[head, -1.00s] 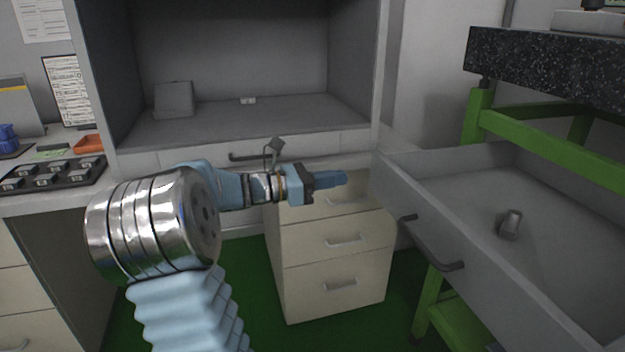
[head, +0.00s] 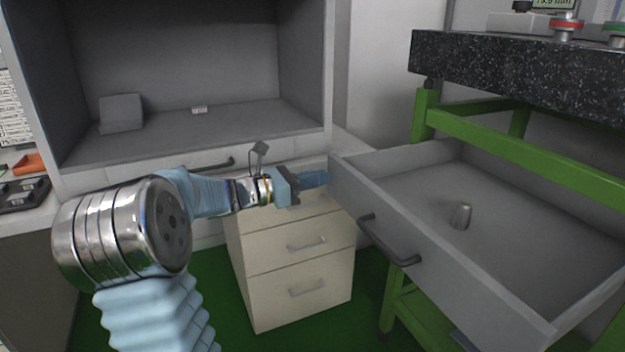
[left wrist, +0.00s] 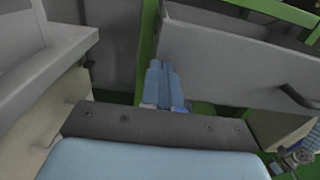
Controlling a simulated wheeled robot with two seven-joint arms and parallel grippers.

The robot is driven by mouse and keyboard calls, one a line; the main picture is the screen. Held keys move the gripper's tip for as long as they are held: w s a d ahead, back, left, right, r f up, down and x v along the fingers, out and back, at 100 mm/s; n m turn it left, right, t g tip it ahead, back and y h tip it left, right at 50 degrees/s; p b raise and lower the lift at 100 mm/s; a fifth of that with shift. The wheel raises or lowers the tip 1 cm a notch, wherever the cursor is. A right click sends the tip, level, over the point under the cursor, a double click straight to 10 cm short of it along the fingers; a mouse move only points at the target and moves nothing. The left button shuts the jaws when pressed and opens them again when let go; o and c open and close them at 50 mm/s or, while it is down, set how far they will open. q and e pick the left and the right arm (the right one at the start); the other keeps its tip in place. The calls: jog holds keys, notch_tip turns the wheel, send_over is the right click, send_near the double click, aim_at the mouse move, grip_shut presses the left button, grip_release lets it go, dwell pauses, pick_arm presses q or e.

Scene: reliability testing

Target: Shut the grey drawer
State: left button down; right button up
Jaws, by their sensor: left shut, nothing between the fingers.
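The grey drawer (head: 400,170) stands pulled out at the right in the head view, under the black stone slab, with a dark bar handle (head: 388,240) on its front. A small metal cylinder (head: 461,216) is inside it. My left gripper (head: 318,179) is shut and empty, its blue fingers close to the drawer's far left front corner; I cannot tell if they touch it. In the left wrist view the shut fingers (left wrist: 163,85) point at the left end of the drawer front (left wrist: 225,68), and its handle (left wrist: 297,97) shows to the right.
A black speckled slab (head: 520,75) on a green frame (head: 520,140) is above and behind the drawer. A beige drawer cabinet (head: 300,270) stands below my gripper. A grey open-fronted cabinet (head: 200,140) is at the left. Green floor shows between them.

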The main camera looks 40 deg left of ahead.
aim_at(406, 160)
pick_arm(q)
jog(key=x, duration=2.5)
jog(key=shift+p, duration=0.35)
